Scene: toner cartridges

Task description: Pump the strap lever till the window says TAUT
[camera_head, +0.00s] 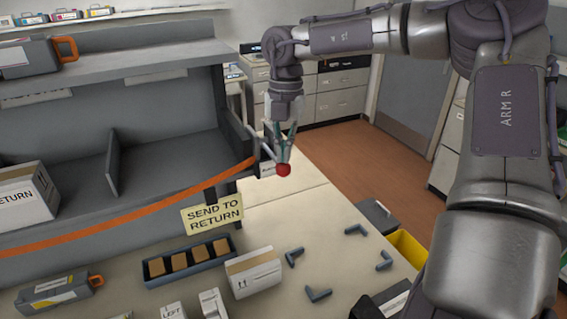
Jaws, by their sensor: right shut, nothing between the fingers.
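An orange strap (130,217) runs across the front of the grey shelf up to a dark ratchet (254,146) at the shelf's right end post. The strap lever's round red knob (284,170) shows just below my right gripper (281,158). The gripper points down, its fingers are shut with nothing between them, and they are at or very near the knob; I cannot tell whether they touch it. A small pale window (267,169) sits beside the knob; its text is too small to read. The lever's arm is mostly hidden by the fingers. My left gripper is not in view.
A yellow "SEND TO RETURN" sign (212,214) hangs below the strap. On the bench (340,225) are a dark tray (155,281) of brown blocks, a white carton (253,272), corner brackets (320,294) and a toner cartridge (55,291). A yellow bin (409,247) stands at the right edge.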

